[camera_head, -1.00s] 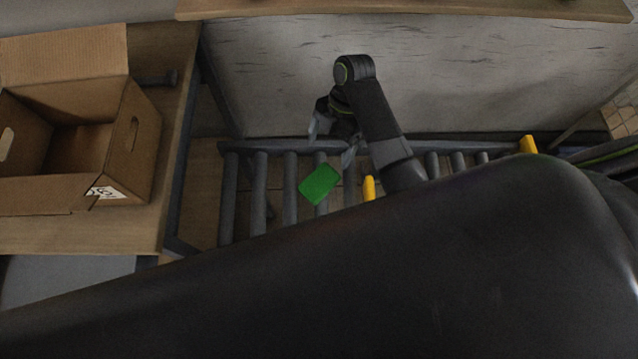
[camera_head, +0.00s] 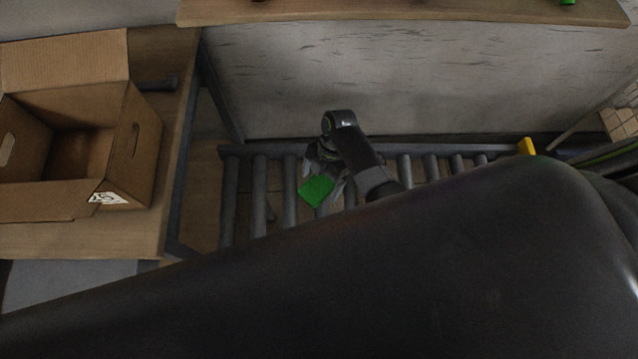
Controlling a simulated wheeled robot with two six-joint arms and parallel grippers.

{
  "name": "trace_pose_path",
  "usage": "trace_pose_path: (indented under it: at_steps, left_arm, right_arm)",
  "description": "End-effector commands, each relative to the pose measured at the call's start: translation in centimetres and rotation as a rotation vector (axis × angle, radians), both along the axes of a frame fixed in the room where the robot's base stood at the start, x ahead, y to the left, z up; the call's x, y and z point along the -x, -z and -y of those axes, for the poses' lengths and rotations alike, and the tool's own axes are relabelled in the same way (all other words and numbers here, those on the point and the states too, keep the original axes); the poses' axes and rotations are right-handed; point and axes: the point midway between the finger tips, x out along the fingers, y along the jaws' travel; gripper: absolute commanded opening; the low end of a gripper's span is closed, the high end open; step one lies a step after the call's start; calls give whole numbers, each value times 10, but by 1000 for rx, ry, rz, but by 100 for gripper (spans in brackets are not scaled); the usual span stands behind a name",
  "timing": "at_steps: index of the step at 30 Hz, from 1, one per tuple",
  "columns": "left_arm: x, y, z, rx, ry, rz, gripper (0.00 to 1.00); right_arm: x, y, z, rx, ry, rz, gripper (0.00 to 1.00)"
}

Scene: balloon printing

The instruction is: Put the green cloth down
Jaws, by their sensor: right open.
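The green cloth (camera_head: 316,191) is a small bright green rectangle over the grey rollers, in the lower middle of the view. My right gripper (camera_head: 322,179) is open, with its fingers pointing down over the rollers. One finger is at the cloth's upper left and the other along its right side. The gripper hides the cloth's upper edge, and I cannot tell whether the fingers touch it. My left gripper is not in view.
The roller conveyor (camera_head: 260,190) runs below a pale scratched panel (camera_head: 420,75). A yellow block (camera_head: 526,146) stands at its right. An open cardboard box (camera_head: 132,150) sits on a wooden table (camera_head: 120,235) at left. A wooden shelf (camera_head: 400,12) crosses the top.

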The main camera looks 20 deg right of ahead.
Motion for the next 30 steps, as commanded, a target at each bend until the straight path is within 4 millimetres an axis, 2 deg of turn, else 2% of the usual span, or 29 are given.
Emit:
trace_pose_path:
  at_steps: [8,19,30]
  left_arm:
    - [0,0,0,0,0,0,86]
    - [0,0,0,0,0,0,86]
    - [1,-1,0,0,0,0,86]
  right_arm:
    - [1,2,-1,0,0,1,89]
    - [0,2,-1,0,0,1,41]
    - [0,-3,-1,-1,1,2,41]
